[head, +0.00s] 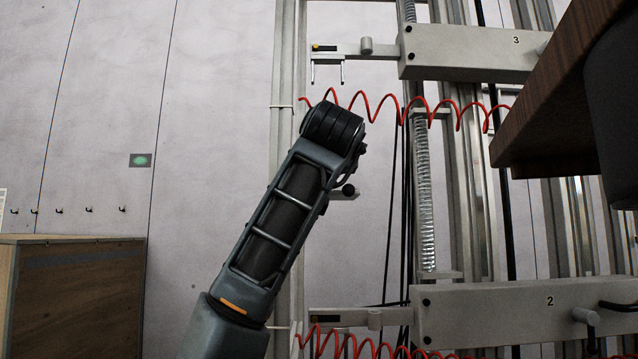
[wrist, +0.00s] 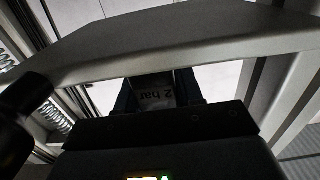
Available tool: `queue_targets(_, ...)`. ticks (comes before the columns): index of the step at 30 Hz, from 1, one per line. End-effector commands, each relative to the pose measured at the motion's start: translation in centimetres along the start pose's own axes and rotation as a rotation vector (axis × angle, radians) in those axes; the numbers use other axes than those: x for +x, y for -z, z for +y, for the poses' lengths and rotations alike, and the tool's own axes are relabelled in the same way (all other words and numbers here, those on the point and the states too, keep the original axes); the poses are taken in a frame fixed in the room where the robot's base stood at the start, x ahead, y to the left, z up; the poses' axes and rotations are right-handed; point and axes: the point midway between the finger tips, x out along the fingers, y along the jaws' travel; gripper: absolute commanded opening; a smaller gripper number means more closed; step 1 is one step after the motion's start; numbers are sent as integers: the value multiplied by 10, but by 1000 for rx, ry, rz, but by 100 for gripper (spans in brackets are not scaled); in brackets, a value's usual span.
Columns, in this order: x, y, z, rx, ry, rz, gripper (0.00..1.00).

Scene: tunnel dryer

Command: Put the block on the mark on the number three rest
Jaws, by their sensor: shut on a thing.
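The number three rest (head: 460,52) is a pale beam marked "3" at the top of the head view. A thin arm with a dark patch and a small yellow spot (head: 317,47) sticks out at its left end; I cannot tell if this is the mark. In the wrist view my gripper (wrist: 157,90) is shut on a light grey piece lettered "2 bar", which I take to be the block (wrist: 156,98). A wide pale beam (wrist: 170,45) crosses the wrist view just above it. In the head view my arm hides the gripper and block.
A similar beam marked "2" (head: 530,312) is lower right. Red coiled hoses (head: 405,112) hang beneath the rests. A dark wooden edge (head: 560,90) overhangs at right. A wooden cabinet (head: 70,300) stands lower left.

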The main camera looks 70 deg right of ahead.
Motion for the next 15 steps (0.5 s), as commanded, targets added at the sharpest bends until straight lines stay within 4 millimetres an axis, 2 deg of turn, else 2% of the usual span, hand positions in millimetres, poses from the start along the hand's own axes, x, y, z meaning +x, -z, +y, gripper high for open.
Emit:
queue_targets(1,-4,-10,3,3,-1,4,0)
queue_targets(3,-6,-12,5,3,-1,4,0)
queue_targets(14,-7,-13,5,1,-1,3,0)
queue_targets(15,-7,-13,5,1,-1,1,39)
